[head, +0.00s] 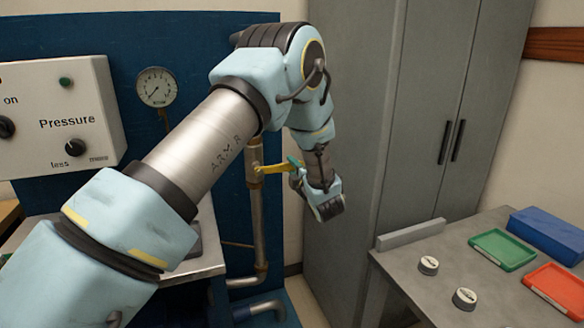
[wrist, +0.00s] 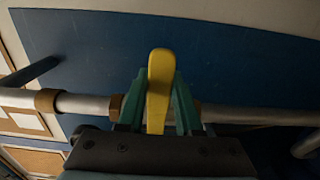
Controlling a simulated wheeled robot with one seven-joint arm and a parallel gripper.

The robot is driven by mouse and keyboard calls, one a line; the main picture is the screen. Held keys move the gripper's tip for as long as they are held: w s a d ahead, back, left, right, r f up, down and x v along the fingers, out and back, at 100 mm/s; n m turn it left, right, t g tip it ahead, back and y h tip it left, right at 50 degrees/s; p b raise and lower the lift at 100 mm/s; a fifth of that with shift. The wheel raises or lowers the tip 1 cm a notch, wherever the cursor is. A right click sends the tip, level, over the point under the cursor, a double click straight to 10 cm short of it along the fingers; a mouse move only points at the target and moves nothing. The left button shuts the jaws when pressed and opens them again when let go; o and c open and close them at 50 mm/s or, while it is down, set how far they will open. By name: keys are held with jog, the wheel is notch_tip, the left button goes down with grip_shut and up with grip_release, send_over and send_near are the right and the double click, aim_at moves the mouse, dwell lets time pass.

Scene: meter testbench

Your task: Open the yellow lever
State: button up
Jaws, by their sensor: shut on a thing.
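The yellow lever (head: 273,169) sits on a brass valve fitting (head: 254,160) of a vertical pipe in front of the blue panel. In the head view it points to the right, across the pipe. In the wrist view the lever (wrist: 160,88) lies between the two green fingers of my gripper (wrist: 161,100), which is shut on it. In the head view my gripper (head: 294,168) is at the lever's free end, and my arm hides part of the panel. The pipe (wrist: 90,104) runs across the wrist view behind the fingers.
A control box (head: 60,115) with knobs and a pressure gauge (head: 156,87) are at the left. A grey cabinet (head: 430,110) stands to the right of my gripper. A grey table (head: 420,255) holds a green tray (head: 503,249), a red tray (head: 556,289), a blue box (head: 548,234) and two round meters.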

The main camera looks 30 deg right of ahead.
grip_shut()
dwell(0.8)
